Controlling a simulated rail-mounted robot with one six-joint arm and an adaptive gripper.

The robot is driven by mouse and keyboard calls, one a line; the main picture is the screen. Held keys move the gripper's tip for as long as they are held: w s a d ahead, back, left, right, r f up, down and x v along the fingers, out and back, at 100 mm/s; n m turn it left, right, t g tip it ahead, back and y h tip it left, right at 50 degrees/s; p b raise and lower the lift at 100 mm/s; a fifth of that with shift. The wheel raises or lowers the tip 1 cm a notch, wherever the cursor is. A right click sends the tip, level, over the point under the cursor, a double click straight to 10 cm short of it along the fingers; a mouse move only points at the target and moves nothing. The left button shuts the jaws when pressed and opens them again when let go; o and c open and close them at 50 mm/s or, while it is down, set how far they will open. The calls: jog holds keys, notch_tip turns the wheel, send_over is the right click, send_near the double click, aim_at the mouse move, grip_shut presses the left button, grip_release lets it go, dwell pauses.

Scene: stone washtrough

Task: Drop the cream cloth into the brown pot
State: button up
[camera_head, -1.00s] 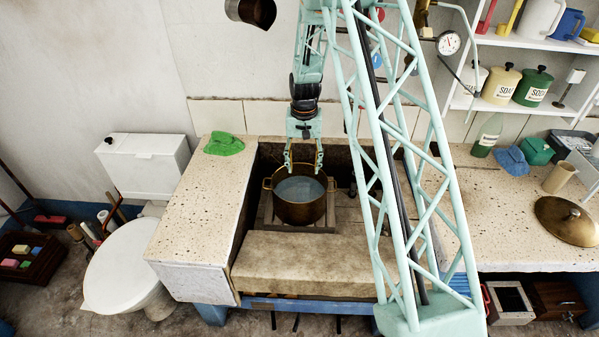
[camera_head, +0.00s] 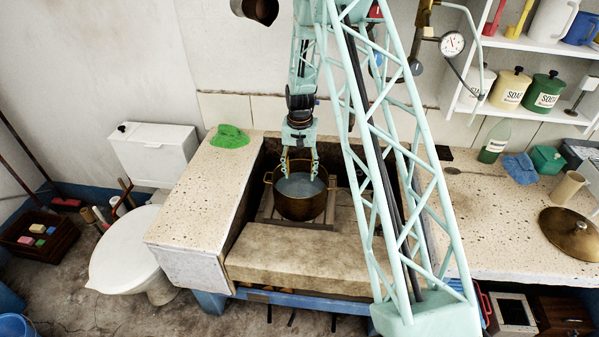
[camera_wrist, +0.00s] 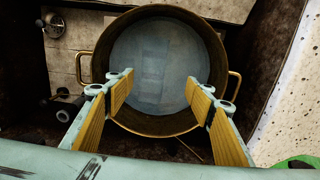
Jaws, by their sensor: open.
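The brown pot (camera_head: 302,207) is a brass-coloured pot with two side handles, standing in the recess of the stone trough. Grey-blue liquid (camera_wrist: 155,60) fills its inside in the wrist view. My gripper (camera_head: 299,177) points down over the pot's mouth. In the wrist view my gripper (camera_wrist: 158,80) has its two yellow-padded fingers wide apart with nothing between them. Both fingertips lie within the rim's outline; their depth relative to the rim is hard to tell. I see no cream cloth in either view.
A green cloth (camera_head: 229,137) lies on the left stone ledge, and a blue cloth (camera_head: 520,168) on the right counter. A brass lid (camera_head: 570,233) lies at the right. The trough's stone front slab (camera_head: 297,261) is bare.

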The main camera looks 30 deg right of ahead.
aim_at(300, 193)
notch_tip(300, 193, down, 11)
jog(key=b, duration=0.3)
jog(key=shift+s+d+b, duration=0.1)
jog(key=shift+b, duration=0.3)
notch_tip(300, 193, down, 2)
jog(key=shift+f, duration=0.1)
jog(key=shift+s+a, duration=0.75)
jog(key=shift+s, duration=0.15)
